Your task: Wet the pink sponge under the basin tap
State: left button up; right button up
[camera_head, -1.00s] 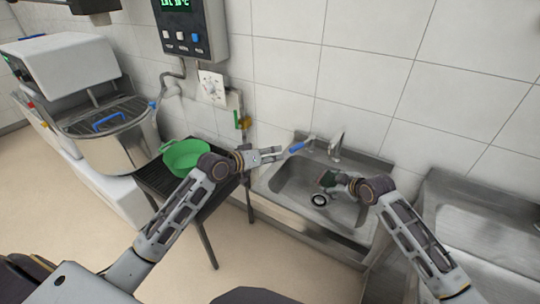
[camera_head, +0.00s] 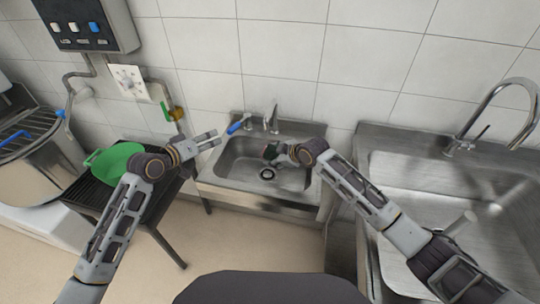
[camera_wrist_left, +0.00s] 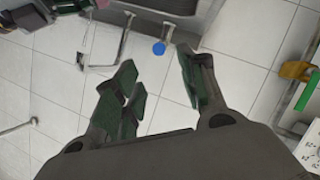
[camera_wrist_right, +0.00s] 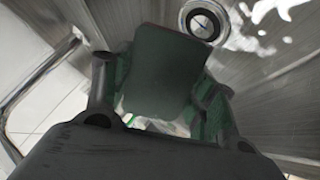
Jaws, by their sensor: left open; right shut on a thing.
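My right gripper (camera_head: 277,151) is inside the steel basin (camera_head: 215,178), shut on a dark green slab (camera_wrist_right: 165,75). This appears to be the sponge's scouring face; pink does not clearly show. In the head view the held thing (camera_head: 269,152) is in front of and below the basin tap (camera_head: 271,119), above the drain (camera_head: 267,174). I cannot tell whether water is running. My left gripper (camera_head: 213,139) is open and empty, left of the tap. A blue-ended lever (camera_head: 238,124) is just beyond its fingertips, and its blue end also shows in the left wrist view (camera_wrist_left: 159,47).
A second sink with a tall curved tap (camera_head: 500,95) is at the right. A green bowl (camera_head: 113,158) stands on a dark stand at the left. A wall box (camera_head: 85,27) hangs above. White patches (camera_wrist_right: 250,30) lie near the drain; I cannot tell whether they are water or glare.

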pick_arm(q)
jog(key=shift+r, duration=0.15)
jog(key=c, duration=0.5)
jog(key=shift+w+d+r, duration=0.1)
jog(key=shift+w+r, duration=0.1)
jog(key=shift+r, duration=0.15)
jog(key=shift+c, duration=1.1)
jog(key=shift+w+a+r+n+t, duration=0.4)
jog(key=shift+w+a+r+n, duration=0.1)
jog(key=shift+w+a+r, duration=0.55)
grip_shut()
jog(key=w+a+f+n+h, duration=0.2)
jog(key=a+f+n+h, duration=0.1)
jog(key=a+f+n, duration=0.2)
jog(key=shift+w+a+n+t+h, duration=0.3)
jog(key=shift+w+a+n, duration=0.05)
jog(key=shift+a+n, duration=0.3)
jog(key=shift+f, duration=0.15)
